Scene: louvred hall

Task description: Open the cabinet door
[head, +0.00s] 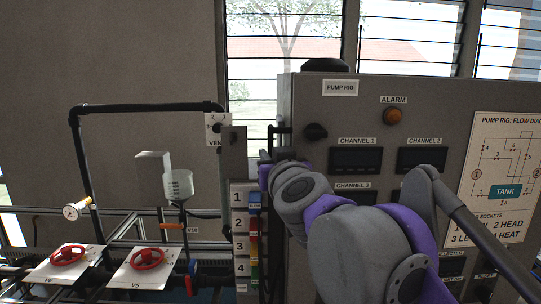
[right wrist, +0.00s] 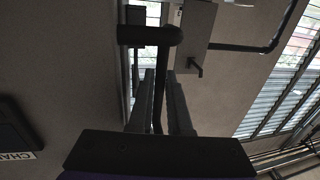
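The grey cabinet (head: 349,98), labelled PUMP RIG, stands at the right of the head view. Its door looks closed. A black bar handle (head: 283,130) stands out at its left edge. My right gripper (head: 266,160) is at this handle, its fingers partly hidden by my purple wrist. In the right wrist view, the handle (right wrist: 150,35) runs down between the two fingers of the right gripper (right wrist: 161,90). The fingers stand on both sides of the bar, with what look like narrow gaps. My left gripper is out of view.
A numbered panel (head: 239,197) and a grey box marked VEN (head: 231,140) stand close left of the cabinet. Black piping (head: 140,107) and two red valve wheels (head: 147,259) are farther left. Louvred windows (head: 290,40) are behind.

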